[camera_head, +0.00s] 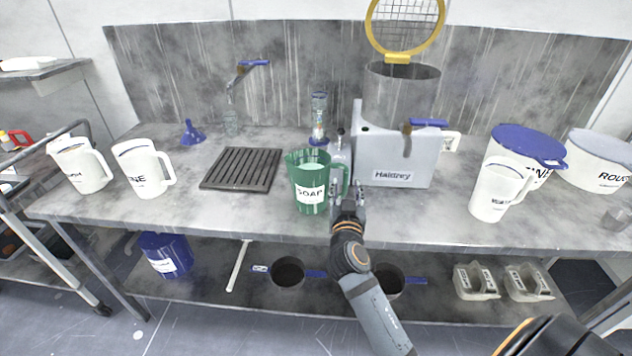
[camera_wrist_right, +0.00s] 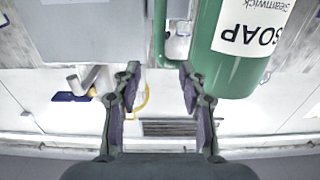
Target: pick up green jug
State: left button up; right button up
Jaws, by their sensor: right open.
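The green jug (camera_head: 308,188), with a white SOAP label, stands upright near the front edge of the metal bench, its handle on the right. My right gripper (camera_head: 348,193) is just right of the jug, low beside its handle. In the right wrist view the jug (camera_wrist_right: 232,75) looks upside down at the upper right. There my right gripper (camera_wrist_right: 160,82) is open and empty, with the handle (camera_wrist_right: 160,40) ahead of the gap between the fingers. Whether a finger touches the jug I cannot tell. My left gripper is not in view.
A grey Haldrey box (camera_head: 395,177) stands close on the right, and a clear bottle (camera_head: 341,158) behind the handle. A dark drain grate (camera_head: 242,169) lies left of the jug. White jugs (camera_head: 143,170) stand further left and one at right (camera_head: 496,192).

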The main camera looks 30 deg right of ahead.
aim_at(346, 174)
jog(key=shift+x, duration=0.95)
jog(key=shift+w+d+f, duration=0.2)
jog(key=shift+w+f, duration=0.05)
jog(key=shift+w+r, duration=0.2)
jog(key=p+x, duration=0.1)
jog(key=x, duration=0.3)
jog(key=shift+w+d+f, duration=0.1)
jog(key=shift+d, duration=0.05)
jog(key=shift+w+d+f, duration=0.1)
jog(key=shift+w+d, duration=0.05)
jog(key=shift+w, duration=0.05)
jog(key=shift+s, duration=0.15)
grip_shut()
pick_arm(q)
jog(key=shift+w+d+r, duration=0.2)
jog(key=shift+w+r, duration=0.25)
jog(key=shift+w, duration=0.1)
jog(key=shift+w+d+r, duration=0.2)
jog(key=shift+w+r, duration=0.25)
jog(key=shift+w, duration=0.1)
